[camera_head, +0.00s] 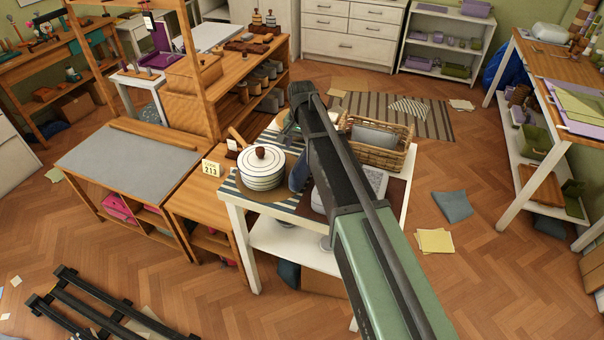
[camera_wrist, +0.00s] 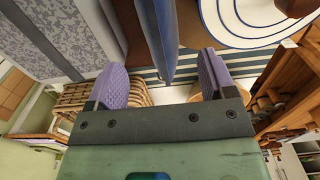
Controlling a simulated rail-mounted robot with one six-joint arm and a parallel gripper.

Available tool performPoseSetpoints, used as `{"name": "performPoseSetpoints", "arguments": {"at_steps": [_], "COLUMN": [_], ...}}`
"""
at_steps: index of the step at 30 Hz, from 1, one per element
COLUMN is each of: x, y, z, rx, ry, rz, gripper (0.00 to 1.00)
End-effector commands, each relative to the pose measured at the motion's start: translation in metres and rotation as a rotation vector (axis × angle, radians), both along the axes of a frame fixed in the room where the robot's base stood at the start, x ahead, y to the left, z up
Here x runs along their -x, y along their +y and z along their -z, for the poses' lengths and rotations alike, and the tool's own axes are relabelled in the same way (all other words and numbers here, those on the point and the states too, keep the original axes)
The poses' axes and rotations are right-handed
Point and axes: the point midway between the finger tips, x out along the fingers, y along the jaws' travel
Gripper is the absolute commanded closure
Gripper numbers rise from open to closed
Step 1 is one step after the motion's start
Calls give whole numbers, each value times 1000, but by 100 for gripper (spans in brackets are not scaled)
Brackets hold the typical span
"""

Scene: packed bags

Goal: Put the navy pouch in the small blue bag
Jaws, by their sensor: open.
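My gripper (camera_wrist: 158,78) is open in the wrist view, with its two purple finger pads apart. A dark blue, tapering thing (camera_wrist: 158,35) stands out beyond the gap between the pads, with no visible contact; it may be the navy pouch. In the head view a blue thing (camera_head: 299,173) shows between the lidded pot and my arm, partly hidden; it looks like the same one. My arm covers much of the table there, and the fingers do not show clearly. I cannot surely identify the small blue bag; a blue-grey thing (camera_head: 374,135) is in the wicker basket.
The white-striped lidded pot (camera_head: 262,172) stands close to the blue thing; its rim also shows in the wrist view (camera_wrist: 235,30). The wicker basket (camera_head: 405,155) stands at the table's back right. A number card (camera_head: 211,168) stands left of the pot. The grey bench top (camera_head: 128,165) is clear.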

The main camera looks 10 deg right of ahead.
Motion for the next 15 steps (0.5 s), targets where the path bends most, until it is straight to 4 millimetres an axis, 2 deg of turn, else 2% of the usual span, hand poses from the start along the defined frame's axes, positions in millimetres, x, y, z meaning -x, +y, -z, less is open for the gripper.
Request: {"name": "performPoseSetpoints", "arguments": {"at_steps": [1, 2, 4, 9, 11, 15], "x": [0, 0, 0, 0, 0, 0], "y": [0, 0, 0, 0, -1, -2], "z": [23, 29, 35, 35, 44, 74], "rx": [0, 1, 1, 1, 1, 1], "ry": [0, -1, -1, -1, -2, -2], "rz": [0, -1, -1, -2, -2, -2], "gripper": [23, 23, 23, 23, 23, 23]}}
